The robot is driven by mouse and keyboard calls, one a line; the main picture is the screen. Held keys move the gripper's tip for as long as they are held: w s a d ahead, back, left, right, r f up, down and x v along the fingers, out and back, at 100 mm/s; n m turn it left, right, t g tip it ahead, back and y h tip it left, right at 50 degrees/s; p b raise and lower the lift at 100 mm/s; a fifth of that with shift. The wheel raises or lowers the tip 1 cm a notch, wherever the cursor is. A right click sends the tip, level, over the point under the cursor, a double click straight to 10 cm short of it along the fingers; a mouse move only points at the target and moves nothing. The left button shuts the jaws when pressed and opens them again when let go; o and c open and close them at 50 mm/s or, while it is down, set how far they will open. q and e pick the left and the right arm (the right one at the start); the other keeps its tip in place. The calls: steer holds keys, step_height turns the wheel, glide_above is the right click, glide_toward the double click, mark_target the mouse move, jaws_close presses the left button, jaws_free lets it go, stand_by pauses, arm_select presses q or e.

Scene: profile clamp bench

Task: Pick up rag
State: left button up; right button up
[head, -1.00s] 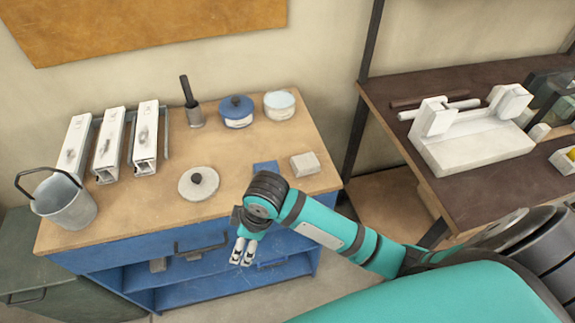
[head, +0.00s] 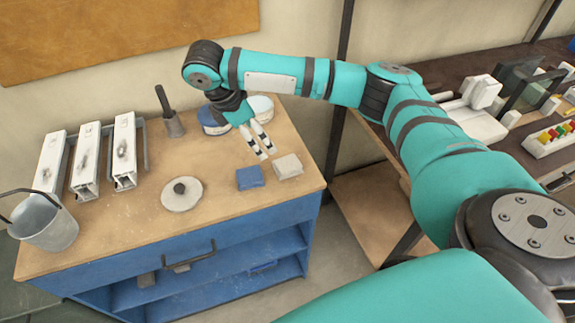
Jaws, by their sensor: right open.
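A folded blue cloth (head: 250,178), which looks like the rag, lies flat near the right front of the wooden bench top (head: 225,228). A pale grey block (head: 288,166) lies close to its right. My right gripper (head: 267,155) is above the bench with its fingers pointing down, open and empty. In the picture its fingertips are just behind the blue cloth and the pale block, touching neither as far as I can see. My left gripper is out of view.
A lidded blue pot (head: 211,121) and a pale round tin (head: 263,108) stand behind my right gripper. White profiles (head: 85,160) and a metal bucket (head: 44,223) are further left.

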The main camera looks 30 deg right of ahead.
steer(key=d+r, duration=0.1)
steer(key=b, duration=0.1)
glide_toward(287, 163)
steer(key=x, duration=0.2)
steer(key=p+x, duration=0.1)
steer(key=x, duration=0.1)
steer(key=shift+s+a, duration=0.1)
steer(key=shift+s, duration=0.1)
steer(key=shift+p+x, duration=0.75)
steer(key=shift+x, duration=1.95)
steer(key=shift+w, duration=0.2)
steer(key=shift+c, duration=0.3)
steer(key=c, duration=1.2)
